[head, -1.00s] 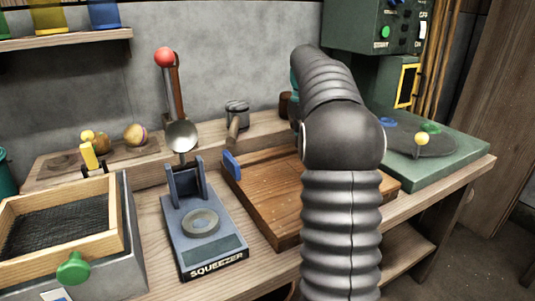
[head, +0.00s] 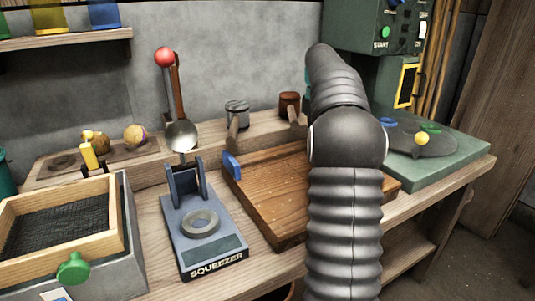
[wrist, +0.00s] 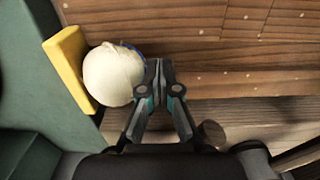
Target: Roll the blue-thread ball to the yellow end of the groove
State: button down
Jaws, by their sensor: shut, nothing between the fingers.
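The cream ball (wrist: 112,76) with a bit of blue thread on its far right side lies beside the yellow end stop (wrist: 70,68) in the wrist view, close against it or touching. My gripper (wrist: 160,66) is shut and empty, its fingertips just right of the ball, touching it or nearly so. The wooden board (wrist: 250,83) extends right of the ball. In the head view the board (head: 268,198) shows its blue end (head: 231,166) at left; my arm hides the ball, yellow end and gripper.
The squeezer (head: 203,235) stands left of the board, its red-knobbed lever raised. A framed mesh tray (head: 62,228) is further left. Two mallets, grey (head: 237,113) and brown (head: 289,105), lie behind the board. A green turntable base (head: 450,160) stands at right.

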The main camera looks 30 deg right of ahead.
jog(key=shift+a+b, duration=0.3)
jog(key=shift+a, duration=0.95)
notch_tip(320, 180, up, 8)
jog(key=shift+p, duration=0.3)
